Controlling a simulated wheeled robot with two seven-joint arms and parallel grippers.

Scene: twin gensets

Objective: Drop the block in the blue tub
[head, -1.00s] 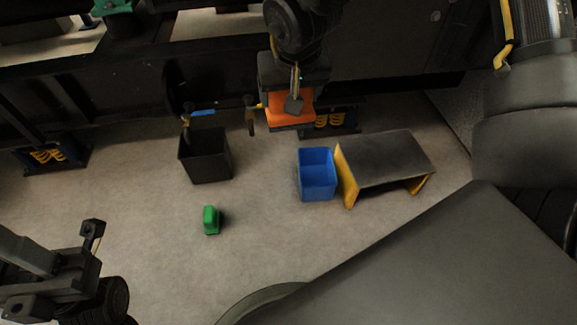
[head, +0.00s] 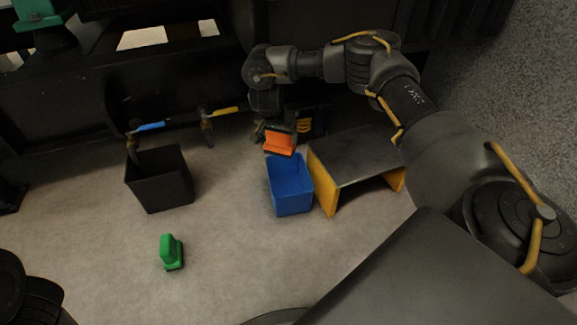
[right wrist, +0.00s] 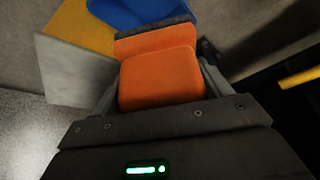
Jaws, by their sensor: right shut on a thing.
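An orange block (head: 279,143) with a dark grey layer is held in my right gripper (head: 278,132), which is shut on it. In the right wrist view the block (right wrist: 160,78) sits between the two fingers. The blue tub (head: 291,190) stands on the floor, open at the top, and looks empty. In the head view the block appears just above the tub's far rim. In the right wrist view part of the tub (right wrist: 130,12) shows beyond the block. My left gripper is out of view; only dark parts of my left arm show at the lower left.
A low table with a dark top (head: 355,155) and yellow sides stands right beside the tub. A black bin (head: 160,180) stands to the left. A green block-like object (head: 171,252) lies on the floor. Valves with blue (head: 150,127) and yellow (head: 222,111) handles are behind.

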